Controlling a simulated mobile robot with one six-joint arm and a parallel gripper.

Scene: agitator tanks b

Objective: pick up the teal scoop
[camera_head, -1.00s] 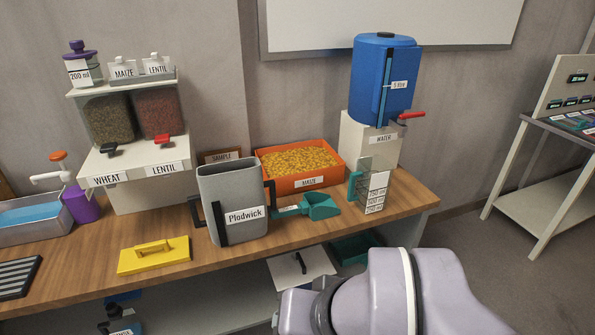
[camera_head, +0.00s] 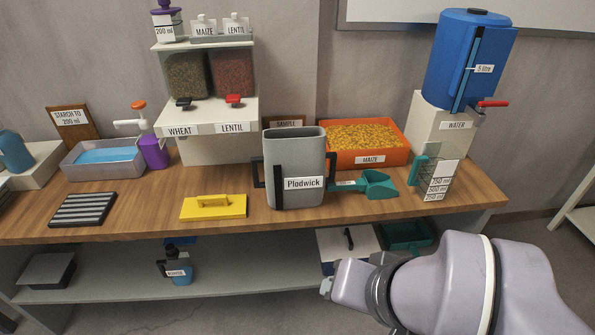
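The teal scoop (camera_head: 379,185) lies on the wooden bench, right of the grey Plodwick container (camera_head: 300,157) and in front of the orange maize tray (camera_head: 362,166). Its open pan is at the right and its handle points left toward the container's right side. Parts of my own lilac arm show at the lower right, in front of the bench. My gripper's fingers cannot be made out, and the arm is apart from the scoop.
A clear measuring jug (camera_head: 437,178) with a teal handle stands right of the scoop, below the blue water tank (camera_head: 466,62). A yellow float (camera_head: 213,206) lies left of the container. A lower shelf holds a teal tray (camera_head: 405,237). The bench front between float and ribbed mat (camera_head: 83,209) is clear.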

